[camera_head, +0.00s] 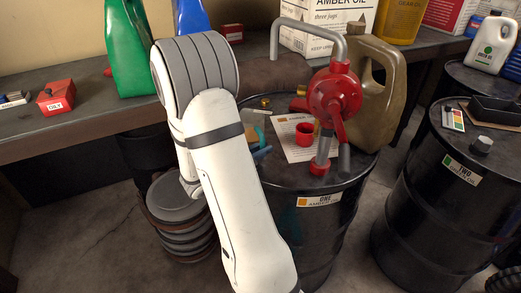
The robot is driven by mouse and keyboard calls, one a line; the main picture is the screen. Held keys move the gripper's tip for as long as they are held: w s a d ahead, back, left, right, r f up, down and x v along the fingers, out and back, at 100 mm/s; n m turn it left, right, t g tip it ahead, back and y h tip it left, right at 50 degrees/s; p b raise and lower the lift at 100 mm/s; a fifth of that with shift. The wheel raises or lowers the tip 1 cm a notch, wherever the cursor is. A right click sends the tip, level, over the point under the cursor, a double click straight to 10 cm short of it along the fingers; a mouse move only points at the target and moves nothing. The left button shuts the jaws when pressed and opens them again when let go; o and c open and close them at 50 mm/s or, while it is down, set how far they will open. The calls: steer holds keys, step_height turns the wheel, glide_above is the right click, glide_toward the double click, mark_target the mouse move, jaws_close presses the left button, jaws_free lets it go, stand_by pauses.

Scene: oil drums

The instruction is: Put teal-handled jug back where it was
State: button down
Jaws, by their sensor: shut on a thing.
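My white arm rises in the foreground and bends over at the top, and it hides my gripper. A small teal piece (261,154) shows just right of the arm, at the left part of the top of drum ONE (318,195). It may be part of the teal-handled jug, but most of it is hidden behind the arm. I cannot see the jug's body, or whether it touches the drum.
Drum TWO (455,185) is at right. A bench (80,125) with a green jug (128,50) runs behind. Stacked round lids (178,225) are left of the arm.

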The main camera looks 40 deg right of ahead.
steer(key=shift+f, duration=0.1)
steer(key=c, duration=1.4)
jaws_free()
